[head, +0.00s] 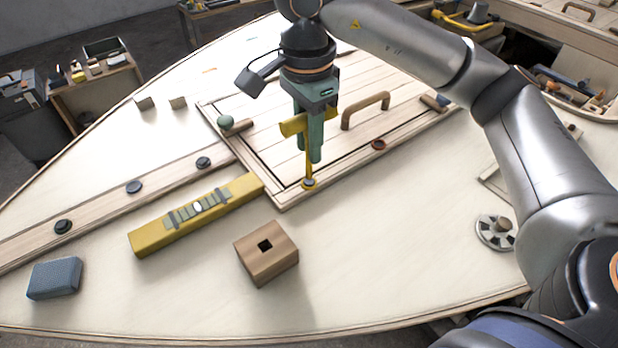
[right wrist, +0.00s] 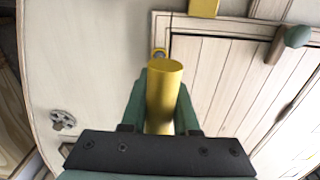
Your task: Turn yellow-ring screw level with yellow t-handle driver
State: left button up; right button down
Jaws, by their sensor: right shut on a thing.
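My right gripper (head: 309,135) is shut on the yellow t-handle driver (head: 292,126), gripping its cross handle. The driver's thin shaft points down, and its tip meets the yellow-ring screw (head: 309,184) at the near corner of the hatch frame. In the right wrist view the yellow handle (right wrist: 164,90) lies between the green fingers, and a ringed screw (right wrist: 159,54) shows just beyond it, partly hidden. I cannot tell how far the screw head stands above the wood. My left gripper is not in view.
A wooden hatch (head: 335,100) with a brown handle (head: 366,109) lies behind the driver. A yellow spirit level (head: 152,240), a wooden block with a square hole (head: 265,254) and a blue-grey block (head: 54,278) lie on the deck. The front right deck is mostly clear.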

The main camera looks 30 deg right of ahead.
jog(key=shift+f, duration=0.15)
jog(key=shift+f+b, duration=0.4)
jog(key=m, duration=0.5)
jog(key=shift+f+m, duration=0.15)
jog(key=shift+m, duration=0.25)
